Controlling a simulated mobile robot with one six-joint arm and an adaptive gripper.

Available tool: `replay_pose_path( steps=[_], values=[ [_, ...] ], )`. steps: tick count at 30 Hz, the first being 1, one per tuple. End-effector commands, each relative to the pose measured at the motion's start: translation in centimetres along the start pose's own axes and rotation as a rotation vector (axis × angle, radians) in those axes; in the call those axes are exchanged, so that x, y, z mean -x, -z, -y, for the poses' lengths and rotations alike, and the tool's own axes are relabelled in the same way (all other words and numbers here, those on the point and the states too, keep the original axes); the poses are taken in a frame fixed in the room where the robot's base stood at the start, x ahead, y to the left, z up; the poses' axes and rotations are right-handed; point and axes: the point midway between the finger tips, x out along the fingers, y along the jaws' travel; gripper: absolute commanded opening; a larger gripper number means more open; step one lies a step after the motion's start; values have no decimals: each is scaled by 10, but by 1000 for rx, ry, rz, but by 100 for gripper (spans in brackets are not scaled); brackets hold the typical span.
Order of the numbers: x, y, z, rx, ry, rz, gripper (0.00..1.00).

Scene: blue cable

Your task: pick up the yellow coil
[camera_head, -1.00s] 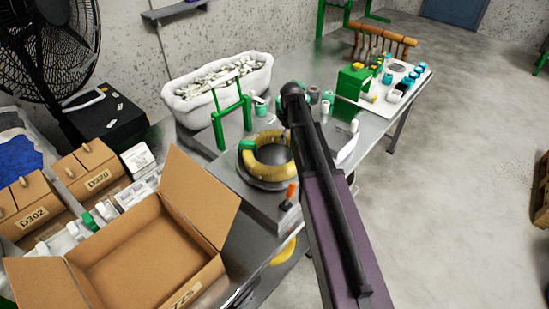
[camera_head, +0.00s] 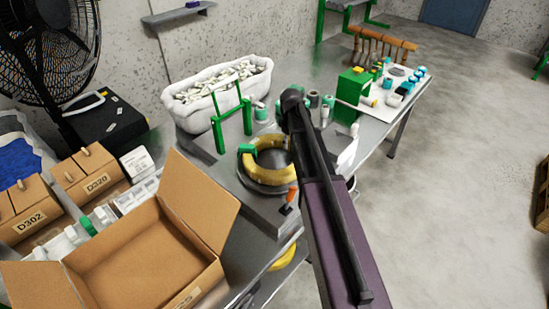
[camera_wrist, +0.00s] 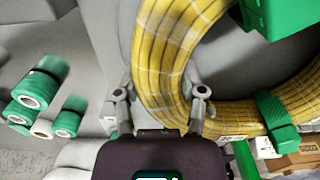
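The yellow coil (camera_head: 268,173) lies on a dark round base on the metal bench, with a green clip at its left. In the wrist view the coil (camera_wrist: 160,60) is large and close, a ring of yellow strands with pale bands and green clips. My gripper (camera_wrist: 160,108) is open, with one finger on each side of the coil's near part. I cannot tell whether the fingers touch it. In the head view my arm covers the coil's right side and hides the gripper.
A green frame (camera_head: 216,129) stands behind the coil, and an orange-handled tool (camera_head: 290,197) in front. An open cardboard box (camera_head: 115,255) is at the front left. A white bin (camera_head: 180,105) is behind. Green spools (camera_wrist: 45,75) lie left in the wrist view.

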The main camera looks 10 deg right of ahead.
Motion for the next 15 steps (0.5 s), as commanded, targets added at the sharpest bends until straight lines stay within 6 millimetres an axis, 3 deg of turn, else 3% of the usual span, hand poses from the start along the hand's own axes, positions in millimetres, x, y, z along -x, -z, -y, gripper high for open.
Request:
replay_pose_path(
  steps=[1, 3, 15],
  values=[
    [0, 0, 0, 0, -2, 0, 18],
    [0, 0, -1, 0, -2, 0, 0],
    [1, 0, 0, 0, -1, 0, 0]
  ],
)
